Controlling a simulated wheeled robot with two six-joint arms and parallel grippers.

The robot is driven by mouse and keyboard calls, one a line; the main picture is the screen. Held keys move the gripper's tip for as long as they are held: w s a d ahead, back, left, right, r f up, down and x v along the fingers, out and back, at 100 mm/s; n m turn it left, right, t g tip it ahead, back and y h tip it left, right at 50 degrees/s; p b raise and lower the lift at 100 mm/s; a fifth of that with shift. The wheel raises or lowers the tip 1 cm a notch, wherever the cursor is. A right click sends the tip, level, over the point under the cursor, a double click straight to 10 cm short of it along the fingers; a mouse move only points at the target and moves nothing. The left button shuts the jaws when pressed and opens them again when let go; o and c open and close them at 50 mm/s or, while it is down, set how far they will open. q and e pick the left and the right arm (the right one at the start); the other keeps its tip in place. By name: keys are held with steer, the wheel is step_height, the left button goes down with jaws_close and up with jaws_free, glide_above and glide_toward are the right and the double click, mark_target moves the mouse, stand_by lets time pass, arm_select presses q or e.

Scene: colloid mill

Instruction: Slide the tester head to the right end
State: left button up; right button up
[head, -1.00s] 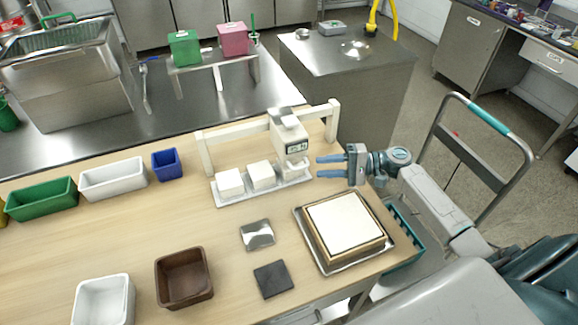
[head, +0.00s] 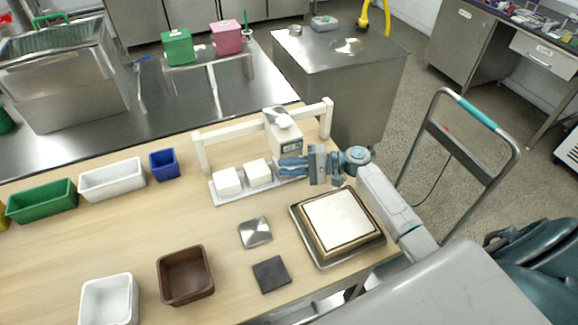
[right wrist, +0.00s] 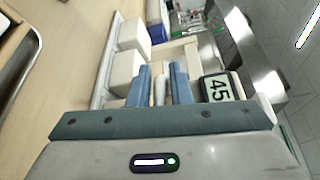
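The tester head (head: 284,136) is a white box with a small display, hanging on a cream rail (head: 235,131) right of the rail's middle. In the right wrist view its display (right wrist: 219,88) reads 45. A pale probe (right wrist: 160,88) hangs beside the display. My right gripper (head: 284,168) is just below the head, its blue fingers pointing left. In the right wrist view the fingers (right wrist: 160,82) stand apart on either side of the probe, with narrow gaps visible; firm contact is not apparent. My left gripper is out of view.
Two white blocks (head: 228,182) (head: 259,172) sit on a metal tray (head: 219,200) under the rail. The rail's right post (head: 327,118) stands behind my gripper. A framed white plate (head: 340,219) lies in front. Bins stand at left.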

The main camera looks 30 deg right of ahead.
jaws_close()
steer(key=shift+d+f, duration=0.25)
steer(key=d+b, duration=0.2)
steer(key=d, duration=0.1)
steer(key=d+b, duration=0.2)
steer(key=shift+s+d+f, duration=0.2)
steer(key=shift+f, duration=0.1)
steer(key=d+b, duration=0.1)
steer(key=d, duration=0.1)
steer(key=d+b, duration=0.1)
steer(key=d, duration=0.2)
steer(key=shift+s+d+r, duration=0.1)
steer(key=shift+s+d, duration=0.1)
steer(key=shift+d+r, duration=0.1)
steer(key=shift+d, duration=0.15)
steer(key=shift+a+r, duration=0.1)
steer(key=shift+r, duration=0.05)
